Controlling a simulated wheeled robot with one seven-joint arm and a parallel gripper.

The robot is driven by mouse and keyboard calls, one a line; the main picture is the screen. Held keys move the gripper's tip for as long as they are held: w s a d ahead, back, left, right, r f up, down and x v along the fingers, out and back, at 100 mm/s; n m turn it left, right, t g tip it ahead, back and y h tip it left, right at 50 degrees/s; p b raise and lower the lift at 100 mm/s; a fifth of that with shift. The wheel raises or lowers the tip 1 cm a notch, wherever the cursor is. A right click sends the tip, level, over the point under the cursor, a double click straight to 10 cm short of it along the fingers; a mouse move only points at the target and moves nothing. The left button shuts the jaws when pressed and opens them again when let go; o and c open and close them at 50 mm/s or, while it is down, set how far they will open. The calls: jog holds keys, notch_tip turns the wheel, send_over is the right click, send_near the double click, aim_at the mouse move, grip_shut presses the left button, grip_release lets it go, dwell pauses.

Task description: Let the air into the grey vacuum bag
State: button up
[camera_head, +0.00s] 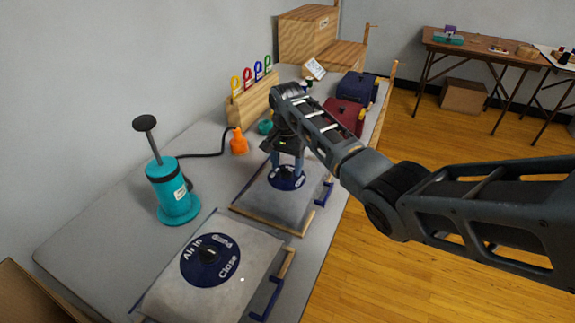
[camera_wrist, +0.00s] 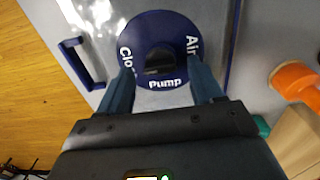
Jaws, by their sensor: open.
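A flat grey bag (camera_head: 257,206) lies on the table under my gripper. Its round navy dial (camera_head: 289,184) also shows in the wrist view (camera_wrist: 190,25), lettered Air, Pump and part of Close. A dark knob (camera_wrist: 159,60) stands at the dial's centre; its pointing direction is unclear. My gripper (camera_head: 287,162) points down over this dial. In the wrist view its open fingers (camera_wrist: 161,72) are on either side of the knob, with no clear contact. A second grey bag (camera_head: 173,286) lies nearer, with a navy dial (camera_head: 192,268) marked Air in and Close and a dark centre knob (camera_head: 209,254).
A teal hand pump (camera_head: 174,201) with a black hose stands left of the bags. An orange nozzle (camera_head: 239,142) and a wooden rack (camera_head: 252,101) with coloured rings are behind. A red bag (camera_head: 344,116) and a blue bag (camera_head: 357,88) lie farther back.

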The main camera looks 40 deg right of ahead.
jog(key=shift+f, duration=0.35)
jog(key=shift+c, duration=0.5)
jog(key=c, duration=1)
